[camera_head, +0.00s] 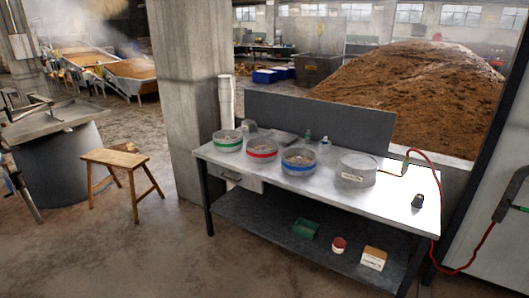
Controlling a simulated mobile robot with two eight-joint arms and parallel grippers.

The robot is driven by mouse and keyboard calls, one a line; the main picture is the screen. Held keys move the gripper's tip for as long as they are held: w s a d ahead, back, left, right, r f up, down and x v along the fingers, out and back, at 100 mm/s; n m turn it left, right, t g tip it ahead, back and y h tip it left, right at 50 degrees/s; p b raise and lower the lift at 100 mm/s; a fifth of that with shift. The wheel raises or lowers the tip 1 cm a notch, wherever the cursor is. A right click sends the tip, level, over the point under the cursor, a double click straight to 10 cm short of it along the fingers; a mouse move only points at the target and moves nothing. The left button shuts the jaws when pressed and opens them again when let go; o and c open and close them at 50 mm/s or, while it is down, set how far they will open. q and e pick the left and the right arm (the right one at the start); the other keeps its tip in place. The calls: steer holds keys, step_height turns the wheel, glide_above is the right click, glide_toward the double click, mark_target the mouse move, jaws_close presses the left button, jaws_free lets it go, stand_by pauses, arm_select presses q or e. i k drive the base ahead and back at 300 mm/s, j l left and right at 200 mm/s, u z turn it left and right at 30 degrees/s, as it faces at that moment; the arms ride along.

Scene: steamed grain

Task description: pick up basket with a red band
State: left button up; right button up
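The basket with a red band (261,151) is a round metal basket standing upright on the worktable (330,187). It is between a green-banded basket (228,141) on its left and a blue-banded basket (299,161) on its right. Its top is open and something brownish shows inside. Neither of my grippers shows in the head view, so I cannot see where they are relative to the basket.
A plain metal container (356,170) and a small dark object (418,201) are on the table's right half. A concrete pillar (187,90) stands behind its left end. A wooden stool (116,160) is at the left. The floor in front is clear.

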mark_target(262, 149)
steer(key=i+j+z, duration=0.45)
steer(key=i+j, duration=0.6)
steer(key=i, duration=0.6)
steer(key=i+j+z, duration=0.4)
steer(key=i+j, duration=1.05)
steer(key=j, duration=0.1)
